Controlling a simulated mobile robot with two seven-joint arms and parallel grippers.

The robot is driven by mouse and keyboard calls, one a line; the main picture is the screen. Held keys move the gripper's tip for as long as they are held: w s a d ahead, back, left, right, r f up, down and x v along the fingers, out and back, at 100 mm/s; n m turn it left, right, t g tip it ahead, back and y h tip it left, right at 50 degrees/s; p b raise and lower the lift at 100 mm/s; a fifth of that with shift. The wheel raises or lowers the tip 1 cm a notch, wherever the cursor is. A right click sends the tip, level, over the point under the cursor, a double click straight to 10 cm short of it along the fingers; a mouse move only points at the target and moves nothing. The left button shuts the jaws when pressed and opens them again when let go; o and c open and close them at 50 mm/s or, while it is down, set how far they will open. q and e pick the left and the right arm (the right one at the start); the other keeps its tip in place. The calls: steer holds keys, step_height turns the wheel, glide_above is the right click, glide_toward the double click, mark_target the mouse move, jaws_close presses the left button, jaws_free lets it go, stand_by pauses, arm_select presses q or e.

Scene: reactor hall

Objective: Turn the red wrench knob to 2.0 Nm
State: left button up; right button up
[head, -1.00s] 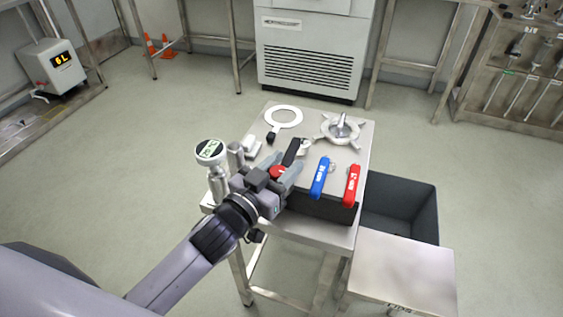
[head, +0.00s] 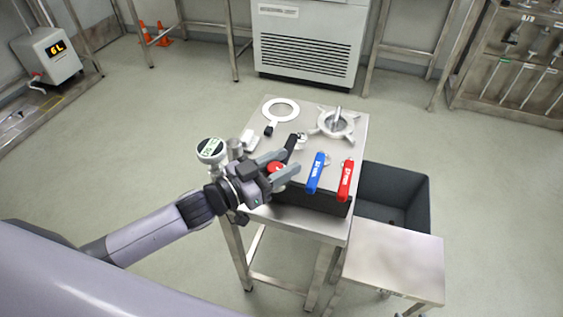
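The red knob (head: 276,167) sits at the near end of a black wrench (head: 291,147) on the steel table. My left gripper (head: 281,168) is at the knob, its fingers apart on either side of it. I cannot tell whether they press on it. The fingers hide part of the knob. A round gauge with a green-tinted display (head: 210,150) stands left of the gripper; its digits are too small to read. A blue-handled tool (head: 317,172) and a red-handled tool (head: 345,180) lie to the right. My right gripper is not in view.
A dark bin (head: 408,182) and a lower steel table (head: 392,260) stand right. Floor is clear at left.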

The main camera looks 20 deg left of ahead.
mark_target(268, 171)
arm_select(q)
steer(key=shift+o, duration=1.4)
steer(key=shift+s+a, duration=0.35)
steer(key=shift+s, duration=0.05)
steer(key=shift+v, duration=3.05)
steer(key=shift+r, duration=0.1)
